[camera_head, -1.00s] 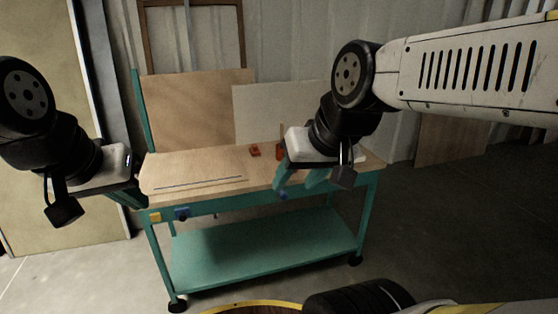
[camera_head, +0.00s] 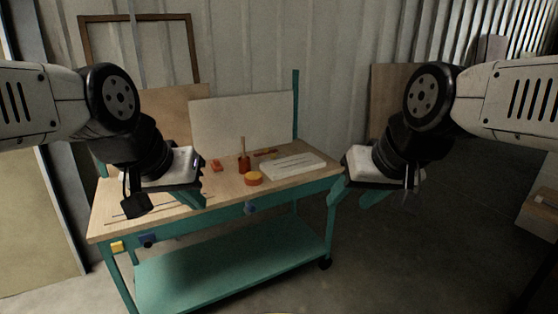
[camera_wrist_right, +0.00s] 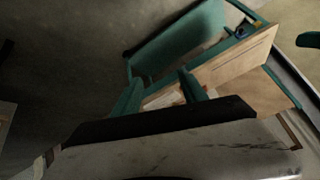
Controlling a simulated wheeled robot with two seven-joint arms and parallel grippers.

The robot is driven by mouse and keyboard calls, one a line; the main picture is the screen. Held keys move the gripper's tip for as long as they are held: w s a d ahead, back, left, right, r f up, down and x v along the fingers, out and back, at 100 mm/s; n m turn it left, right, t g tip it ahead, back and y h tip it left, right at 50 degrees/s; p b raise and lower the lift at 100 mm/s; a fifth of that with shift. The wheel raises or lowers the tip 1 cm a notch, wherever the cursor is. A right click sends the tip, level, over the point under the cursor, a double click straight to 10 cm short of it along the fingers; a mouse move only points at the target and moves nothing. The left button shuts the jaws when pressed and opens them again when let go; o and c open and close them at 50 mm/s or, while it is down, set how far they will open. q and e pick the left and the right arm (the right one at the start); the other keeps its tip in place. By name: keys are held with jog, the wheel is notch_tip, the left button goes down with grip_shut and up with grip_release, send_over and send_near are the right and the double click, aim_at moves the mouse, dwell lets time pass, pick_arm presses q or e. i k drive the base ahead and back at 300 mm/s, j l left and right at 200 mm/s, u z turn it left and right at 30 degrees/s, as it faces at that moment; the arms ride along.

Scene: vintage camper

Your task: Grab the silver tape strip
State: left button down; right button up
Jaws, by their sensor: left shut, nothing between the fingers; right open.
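No strip that I can clearly tell as silver tape shows. Thin dark lines (camera_head: 132,211) lie at the left front of the wooden bench top (camera_head: 105,222), partly behind my left gripper; I cannot tell whether one is the strip. My left gripper (camera_head: 201,202) is shut and empty, in front of the bench's left half in the head view. My right gripper (camera_head: 350,202) is open and empty, by the bench's right end. Its two green fingers (camera_wrist_right: 160,92) also show in the right wrist view, apart, with the bench beyond them.
The bench top holds a white slab (camera_head: 294,166), an orange-and-yellow round item (camera_head: 253,178), a red-brown cup (camera_head: 244,163) and a small red block (camera_head: 216,165). A green lower shelf (camera_head: 235,265) is empty. Boards lean behind.

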aim_at(273, 156)
jog(key=i+l+u, duration=0.15)
jog(key=i+l, duration=0.2)
jog(key=i, duration=0.4)
jog(key=i+l+u, duration=0.2)
jog(key=i+l, duration=0.25)
jog(key=i, duration=0.3)
jog(key=i+l+u, duration=0.15)
jog(key=i+l, duration=0.4)
jog(key=i, duration=0.15)
